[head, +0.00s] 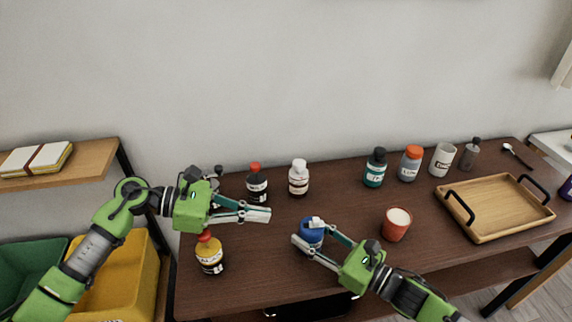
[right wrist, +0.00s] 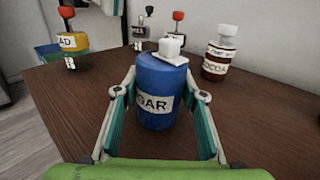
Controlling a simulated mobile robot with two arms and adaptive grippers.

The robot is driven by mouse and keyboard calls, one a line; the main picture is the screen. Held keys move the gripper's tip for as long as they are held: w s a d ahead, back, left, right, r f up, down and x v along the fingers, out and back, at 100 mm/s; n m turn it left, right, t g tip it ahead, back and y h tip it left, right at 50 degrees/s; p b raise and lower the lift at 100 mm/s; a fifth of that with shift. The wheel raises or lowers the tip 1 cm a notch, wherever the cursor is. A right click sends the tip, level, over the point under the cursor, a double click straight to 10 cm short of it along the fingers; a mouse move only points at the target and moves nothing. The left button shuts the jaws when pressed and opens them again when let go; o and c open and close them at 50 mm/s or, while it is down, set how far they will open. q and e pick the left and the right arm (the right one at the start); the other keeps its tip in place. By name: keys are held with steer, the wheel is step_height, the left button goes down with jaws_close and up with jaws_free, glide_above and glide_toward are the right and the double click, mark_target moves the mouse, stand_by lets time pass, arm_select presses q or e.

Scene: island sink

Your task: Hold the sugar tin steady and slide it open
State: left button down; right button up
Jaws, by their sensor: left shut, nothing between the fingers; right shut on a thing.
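The blue sugar tin (head: 312,238) stands on the brown table, with a white piece (right wrist: 172,48) on top. In the right wrist view the tin (right wrist: 162,82) is upright, with part of a white label reading "GAR" showing. My right gripper (head: 305,231) is shut on the tin, with one finger on each side. My left gripper (head: 268,214) is shut and empty, up and to the left of the tin and apart from it. Whether the top is open at all I cannot tell.
A yellow bottle (head: 210,255) stands left of the tin. A dark red-capped bottle (head: 257,185) and a white-capped cocoa bottle (head: 298,178) stand behind. A red cup (head: 396,224) and a wooden tray (head: 494,208) are to the right. Table is clear in front of the cup.

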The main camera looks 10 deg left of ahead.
steer(key=o, duration=1.3)
